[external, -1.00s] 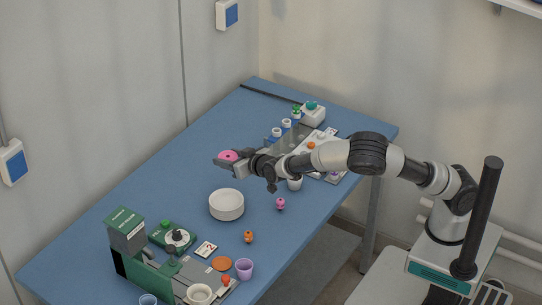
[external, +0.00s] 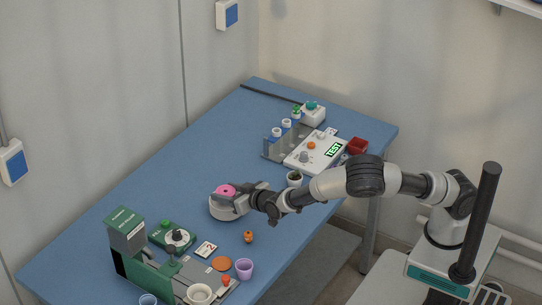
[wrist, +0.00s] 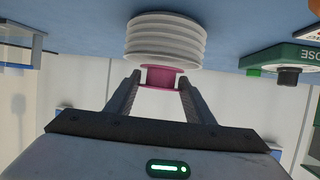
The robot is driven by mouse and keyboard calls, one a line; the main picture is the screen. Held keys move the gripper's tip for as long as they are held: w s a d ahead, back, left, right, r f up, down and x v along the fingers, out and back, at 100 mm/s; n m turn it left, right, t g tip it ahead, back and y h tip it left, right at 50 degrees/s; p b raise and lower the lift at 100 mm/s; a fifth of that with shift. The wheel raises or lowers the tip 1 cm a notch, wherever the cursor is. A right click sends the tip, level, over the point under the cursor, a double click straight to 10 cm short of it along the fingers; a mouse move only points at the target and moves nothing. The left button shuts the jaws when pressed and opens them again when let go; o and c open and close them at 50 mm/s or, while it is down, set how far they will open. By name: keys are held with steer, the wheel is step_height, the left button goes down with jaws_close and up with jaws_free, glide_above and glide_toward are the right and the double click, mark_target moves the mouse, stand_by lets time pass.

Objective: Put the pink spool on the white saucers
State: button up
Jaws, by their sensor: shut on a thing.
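The pink spool (external: 225,190) is held between the fingers of my gripper (external: 232,191), which is shut on it. The white saucers (external: 222,211) stand as a stack on the blue table, and in the external view the spool is over them. In the wrist view the pink spool (wrist: 160,77) sits between the two fingertips of my gripper (wrist: 160,84), right up against the ribbed white saucer stack (wrist: 165,40). I cannot tell whether the spool touches the top saucer. My gripper hides part of the stack in the external view.
A green machine (external: 128,240) and a green device with a dial (external: 172,237) stand left of the stack. An orange figure (external: 249,237), a purple cup (external: 244,268) and an orange disc (external: 222,263) lie in front. A white tester (external: 312,153) stands behind. The table's left middle is clear.

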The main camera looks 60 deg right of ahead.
steer(key=shift+f, duration=0.2)
steer(key=shift+f, duration=0.15)
steer(key=o, duration=1)
